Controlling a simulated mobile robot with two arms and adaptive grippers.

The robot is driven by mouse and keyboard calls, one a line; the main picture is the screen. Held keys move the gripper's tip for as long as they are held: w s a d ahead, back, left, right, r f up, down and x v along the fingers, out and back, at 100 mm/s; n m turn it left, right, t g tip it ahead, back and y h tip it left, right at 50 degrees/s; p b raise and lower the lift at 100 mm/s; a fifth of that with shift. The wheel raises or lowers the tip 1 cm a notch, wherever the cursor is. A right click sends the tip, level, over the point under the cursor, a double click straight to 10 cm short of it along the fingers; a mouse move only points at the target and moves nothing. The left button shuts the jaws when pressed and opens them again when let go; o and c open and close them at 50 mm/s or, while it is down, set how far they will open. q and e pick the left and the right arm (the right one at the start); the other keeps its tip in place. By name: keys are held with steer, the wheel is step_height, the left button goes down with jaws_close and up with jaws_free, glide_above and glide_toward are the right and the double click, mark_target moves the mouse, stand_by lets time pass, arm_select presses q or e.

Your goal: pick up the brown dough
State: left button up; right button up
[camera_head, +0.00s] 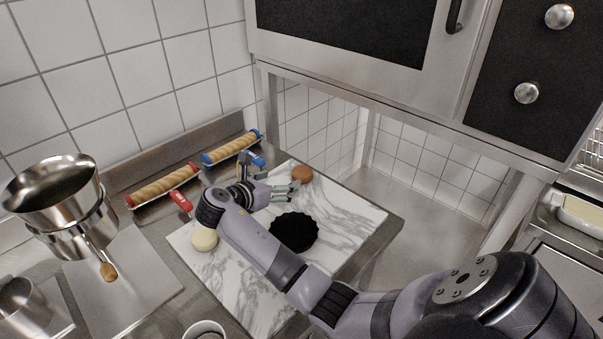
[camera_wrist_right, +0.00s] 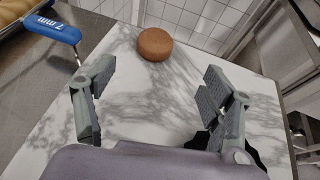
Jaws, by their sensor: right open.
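The brown dough (camera_head: 302,173) is a small round lump at the far end of the marble board (camera_head: 345,215). In the right wrist view the dough (camera_wrist_right: 155,44) sits on the board, ahead of the fingers and between their lines. My right gripper (camera_head: 290,188) is open just short of the dough, apart from it. Its two spread fingers also show in the wrist view (camera_wrist_right: 151,107), with nothing between them. My left gripper is not in view.
A pale dough ball (camera_head: 204,239) and a black fluted mould (camera_head: 294,232) lie on the board near my right arm. Steel pots (camera_head: 62,205) stand left. An oven overhangs behind.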

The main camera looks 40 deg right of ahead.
glide_toward(300, 171)
steer(key=shift+s+d+r+p, duration=0.15)
steer(key=shift+s+d+r, duration=0.15)
steer(key=shift+s, duration=0.2)
steer(key=shift+s+d+r+p, duration=0.15)
steer(key=shift+s+d, duration=0.3)
steer(key=x, duration=0.3)
steer(key=p+x, duration=0.1)
steer(key=shift+w+d+r, duration=0.1)
steer(key=shift+w+d, duration=0.25)
steer(key=shift+d, duration=0.35)
steer(key=shift+a, duration=0.1)
steer(key=shift+c, duration=0.8)
steer(key=c, duration=1.2)
steer(key=shift+o, duration=0.2)
steer(key=shift+w, duration=0.1)
